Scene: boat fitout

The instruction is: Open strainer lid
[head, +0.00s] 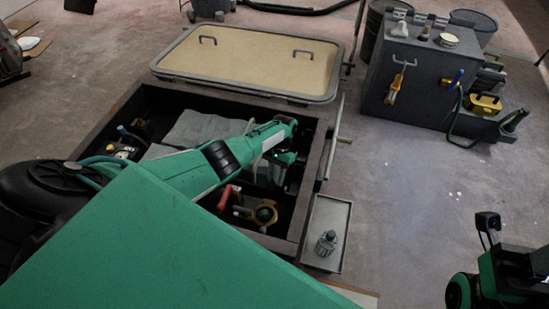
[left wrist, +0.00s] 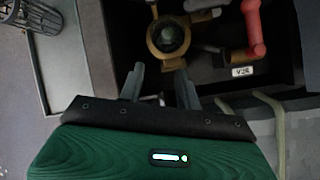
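The brass strainer (head: 265,213) sits low in the open floor compartment, near its front right corner. In the left wrist view its brass ring (left wrist: 154,40) surrounds a dark, glossy round centre. I cannot tell whether that centre is a closed lid or an opening. My left gripper (head: 293,160) reaches into the compartment beyond the strainer. In the left wrist view its two fingers (left wrist: 160,84) are apart with nothing between them, pointing toward the strainer and not touching it. Part of my right arm (head: 490,260) shows at the right edge; its fingers are not clear.
A red valve handle (left wrist: 253,25) with a V2R label (left wrist: 242,72) is beside the strainer. A grey tray (head: 337,214) holding a dark basket-like part (head: 326,243) lies right of the compartment. The hatch cover (head: 250,55) lies behind. A tool cabinet (head: 415,75) stands back right.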

